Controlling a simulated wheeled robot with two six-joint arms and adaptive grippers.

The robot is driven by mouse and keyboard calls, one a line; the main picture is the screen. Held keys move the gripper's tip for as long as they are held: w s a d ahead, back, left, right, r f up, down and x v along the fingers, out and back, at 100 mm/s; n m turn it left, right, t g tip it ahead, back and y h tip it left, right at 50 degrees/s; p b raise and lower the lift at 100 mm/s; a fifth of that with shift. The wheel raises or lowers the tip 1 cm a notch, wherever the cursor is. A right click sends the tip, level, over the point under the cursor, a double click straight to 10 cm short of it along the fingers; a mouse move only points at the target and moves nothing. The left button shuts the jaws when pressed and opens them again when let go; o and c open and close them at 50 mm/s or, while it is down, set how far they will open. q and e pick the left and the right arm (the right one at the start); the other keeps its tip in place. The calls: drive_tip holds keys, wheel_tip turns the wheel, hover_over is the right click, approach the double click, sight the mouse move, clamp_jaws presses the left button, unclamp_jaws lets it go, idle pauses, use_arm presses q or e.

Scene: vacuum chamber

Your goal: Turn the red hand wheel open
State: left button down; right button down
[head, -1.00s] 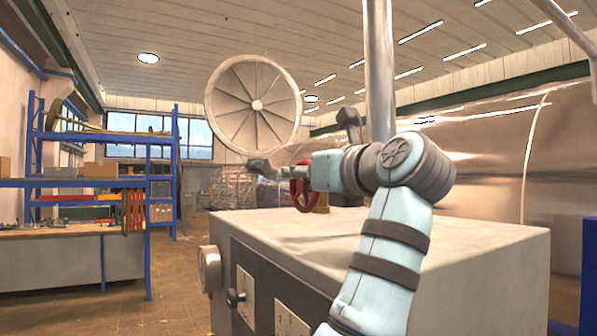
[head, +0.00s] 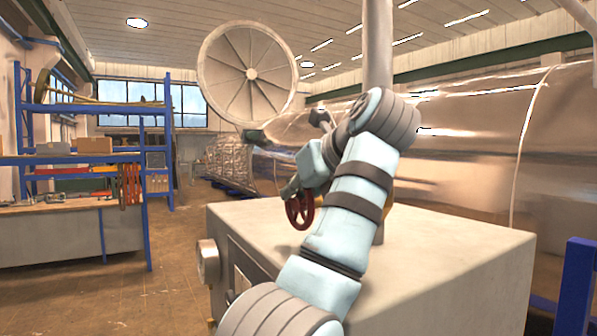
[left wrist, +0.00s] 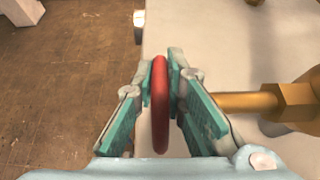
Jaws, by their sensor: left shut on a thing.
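A brass stem (left wrist: 245,103) shows to the right of the wheel. My right gripper is not in view.
A vertical metal post (head: 378,60) rises behind the arm. A blue shelf rack (head: 95,108) stands at the left. The floor (head: 110,290) left of the box is clear.

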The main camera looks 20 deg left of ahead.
use_arm(q)
drive_tip(key=shift+f, duration=0.3)
drive_tip(key=c, duration=1.7)
unclamp_jaws()
drive_tip(key=shift+o, duration=0.3)
drive_tip(key=shift+w+a, duration=0.1)
drive_tip(key=shift+w, duration=0.05)
